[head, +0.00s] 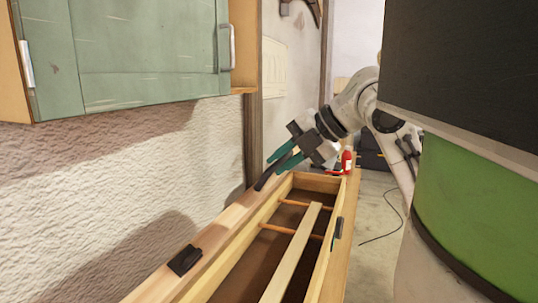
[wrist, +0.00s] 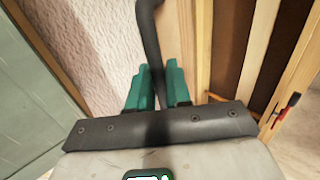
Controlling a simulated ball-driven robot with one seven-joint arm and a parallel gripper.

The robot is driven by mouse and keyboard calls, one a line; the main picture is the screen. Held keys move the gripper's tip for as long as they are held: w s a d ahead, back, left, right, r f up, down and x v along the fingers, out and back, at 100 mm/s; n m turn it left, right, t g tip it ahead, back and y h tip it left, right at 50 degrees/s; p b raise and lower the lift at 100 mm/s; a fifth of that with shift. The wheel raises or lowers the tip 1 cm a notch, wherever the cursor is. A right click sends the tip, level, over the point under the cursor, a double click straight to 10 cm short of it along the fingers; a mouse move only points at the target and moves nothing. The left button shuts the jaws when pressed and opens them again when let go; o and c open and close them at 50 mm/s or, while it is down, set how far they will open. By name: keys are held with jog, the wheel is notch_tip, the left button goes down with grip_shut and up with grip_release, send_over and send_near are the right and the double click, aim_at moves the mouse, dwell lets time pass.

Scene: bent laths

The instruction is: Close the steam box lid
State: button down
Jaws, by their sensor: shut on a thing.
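The steam box (head: 327,262) is a long wooden trough, open at the top. A pale lath (head: 292,255) lies inside it across thin dowels. A wooden board, seemingly the lid (head: 228,226), stands along the box's left side by the wall, with a black fitting (head: 185,260) near its front end. My gripper (head: 277,163) is at the far end of this board, its teal fingers around a black curved handle (head: 264,179). In the wrist view, the handle (wrist: 150,30) runs down between the fingers (wrist: 160,80); the exact contact is partly hidden.
A green cabinet (head: 125,55) hangs on the wall above left. A red bottle (head: 347,162) stands beyond the box's far end. A black latch (head: 338,229) is on the box's right wall. Open floor (head: 375,240) lies to the right, with a dark cable on it.

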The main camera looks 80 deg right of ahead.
jog(key=shift+s+a+f, duration=0.2)
jog(key=shift+s+f, duration=0.4)
jog(key=shift+f, duration=0.3)
jog(key=s+a+f+b, duration=0.2)
jog(key=s+f+b, duration=0.7)
jog(key=s+f, duration=0.1)
notch_tip(320, 180, down, 14)
jog(key=s+a+b, duration=0.1)
jog(key=s+b, duration=0.1)
jog(key=b, duration=1.2)
jog(key=shift+s+f+b, duration=0.25)
jog(key=shift+b, duration=0.1)
jog(key=c, duration=1.3)
grip_release()
jog(key=shift+w, duration=0.1)
jog(key=o, duration=0.5)
jog(key=shift+c, duration=0.2)
